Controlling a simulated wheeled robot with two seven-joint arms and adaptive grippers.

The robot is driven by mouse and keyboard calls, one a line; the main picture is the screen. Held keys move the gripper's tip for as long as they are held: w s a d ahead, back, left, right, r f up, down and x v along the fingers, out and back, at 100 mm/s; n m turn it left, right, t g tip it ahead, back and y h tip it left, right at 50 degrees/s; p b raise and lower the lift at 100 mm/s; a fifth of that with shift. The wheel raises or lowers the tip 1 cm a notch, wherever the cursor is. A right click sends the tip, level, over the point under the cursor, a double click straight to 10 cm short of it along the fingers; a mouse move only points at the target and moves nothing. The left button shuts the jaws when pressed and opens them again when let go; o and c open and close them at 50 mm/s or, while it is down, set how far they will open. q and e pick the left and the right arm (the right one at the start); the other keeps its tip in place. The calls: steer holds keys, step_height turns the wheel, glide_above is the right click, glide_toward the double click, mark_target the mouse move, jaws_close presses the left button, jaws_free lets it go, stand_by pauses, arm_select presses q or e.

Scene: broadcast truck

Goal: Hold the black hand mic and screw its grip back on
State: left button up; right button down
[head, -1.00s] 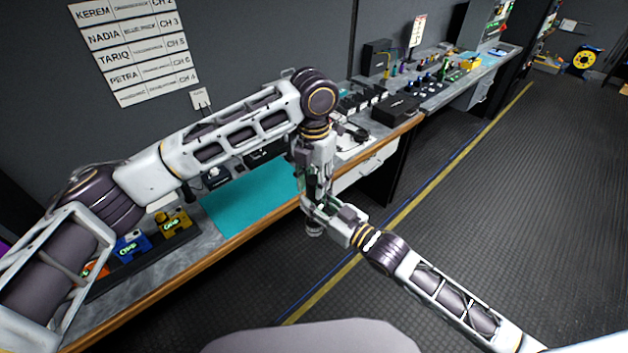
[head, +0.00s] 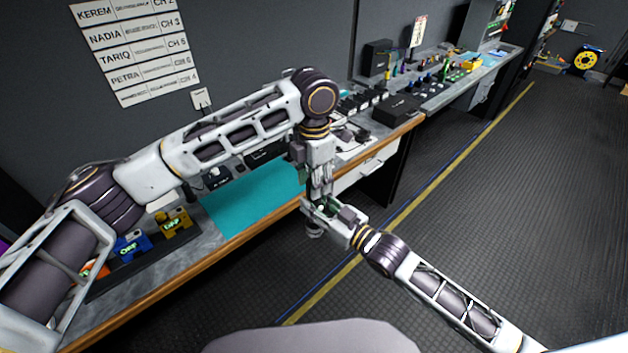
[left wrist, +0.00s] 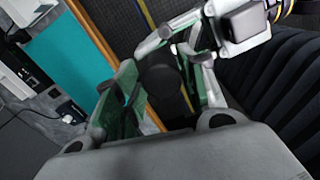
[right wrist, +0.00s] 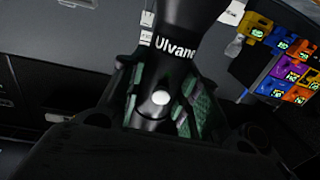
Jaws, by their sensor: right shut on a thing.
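The black hand mic (right wrist: 178,50) stands out from between the green pads of my right gripper (right wrist: 162,112) in the right wrist view. It has white lettering and a pale round button. My right gripper also shows in the head view (head: 328,209) and is shut on the mic. My left gripper (head: 319,190) points down from above, close over the right one. In the left wrist view a dark rounded part of the mic (left wrist: 162,80) lies between the left gripper's green-padded fingers (left wrist: 165,95). Whether those pads touch it is unclear. The seam between mic and grip is not visible.
The workbench has a teal mat (head: 245,200) behind the grippers. A tray of coloured packs (head: 172,222) lies at the left, and black boxes (head: 397,107) stand farther right. Both grippers are in front of the bench edge, above open floor (head: 470,220).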

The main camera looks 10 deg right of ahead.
arm_select(q)
steer(key=shift+o, duration=0.9)
steer(key=shift+s+r, duration=0.1)
steer(key=shift+r, duration=2.1)
steer(key=shift+n, duration=0.3)
steer(key=shift+c, duration=0.4)
